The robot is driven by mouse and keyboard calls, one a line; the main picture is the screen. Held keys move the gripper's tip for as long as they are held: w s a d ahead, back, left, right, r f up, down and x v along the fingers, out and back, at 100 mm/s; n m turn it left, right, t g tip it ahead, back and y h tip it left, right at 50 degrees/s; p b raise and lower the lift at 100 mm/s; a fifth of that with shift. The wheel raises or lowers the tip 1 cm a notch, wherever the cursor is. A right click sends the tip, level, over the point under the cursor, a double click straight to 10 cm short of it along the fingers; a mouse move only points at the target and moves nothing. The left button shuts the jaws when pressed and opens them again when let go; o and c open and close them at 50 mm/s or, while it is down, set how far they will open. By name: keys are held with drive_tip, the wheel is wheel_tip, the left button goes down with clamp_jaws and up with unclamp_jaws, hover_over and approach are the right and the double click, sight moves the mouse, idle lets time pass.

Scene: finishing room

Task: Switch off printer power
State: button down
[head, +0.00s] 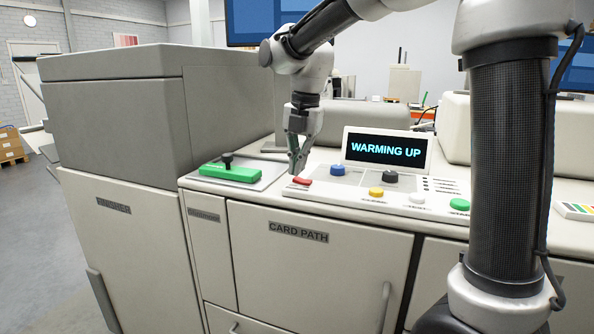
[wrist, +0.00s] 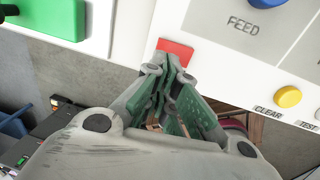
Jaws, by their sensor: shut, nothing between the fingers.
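The printer's control panel (head: 345,192) lies on top of the cream machine. A red button (head: 302,181) sits at its near left corner; no label on it can be read. My gripper (head: 294,173) is shut and empty, pointing down just above and beside the red button. In the wrist view the shut fingertips (wrist: 168,62) overlap the near edge of the red button (wrist: 176,47). I cannot tell whether they touch it. The display (head: 386,150) reads "WARMING UP".
A green block with a black knob (head: 230,173) lies left of the panel. Blue (head: 337,169), black (head: 390,177), yellow (head: 376,192), white (head: 417,199) and green (head: 459,205) controls lie to the right. The tall finisher (head: 120,120) stands at the left.

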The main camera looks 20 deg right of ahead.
drive_tip(key=shift+a+f, duration=0.1)
drive_tip(key=shift+f, duration=0.85)
drive_tip(key=shift+w+a+f+h, duration=0.1)
drive_tip(key=shift+w+f+h, duration=0.05)
drive_tip(key=shift+f+h, duration=0.2)
drive_tip(key=shift+r, duration=0.1)
drive_tip(key=shift+s+d+r, duration=0.15)
drive_tip(key=shift+s+d, duration=0.35)
drive_tip(key=shift+d, duration=0.15)
drive_tip(key=shift+r, duration=0.1)
wheel_tip(320, 180, up, 12)
drive_tip(key=shift+s+d, duration=0.2)
drive_tip(key=shift+d, duration=0.1)
